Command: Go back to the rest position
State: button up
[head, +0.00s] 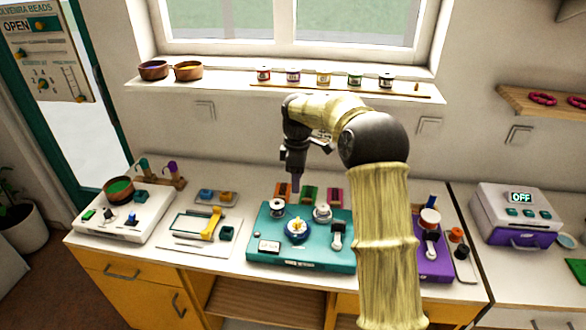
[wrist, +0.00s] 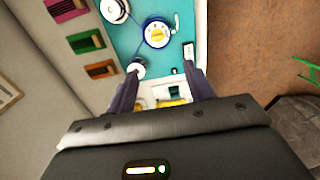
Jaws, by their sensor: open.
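My gripper (head: 293,188) hangs above the back of the teal board (head: 310,264), close to the row of small coloured trays. In the wrist view my gripper (wrist: 163,93) shows two dark fingers spread apart with nothing between them. The teal board (wrist: 185,75) lies below, with a blue and yellow dial (wrist: 158,33) and a white spool (wrist: 137,68). In the head view the dial (head: 297,230) is in the board's middle. My arm hides part of the purple board at right.
A white board with a bowl (head: 118,190) is at the left. An orange tray (head: 283,192) stands behind the teal board. A white and purple oven-like box (head: 512,215) reading OFF is at the right. A window shelf (head: 220,84) holds bowls and several jars.

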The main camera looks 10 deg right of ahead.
jog(key=shift+s, duration=0.1)
jog(key=s+d+f+m+t, duration=0.1)
jog(key=s+m, duration=0.6)
jog(key=s, duration=0.7)
jog(key=s+d+f+m+t, duration=0.1)
jog(key=s+m, duration=0.6)
jog(key=s, duration=0.8)
jog(key=shift+s+d+f+m+t, duration=0.2)
jog(key=shift+s+f+m+t, duration=0.1)
jog(key=shift+f, duration=0.1)
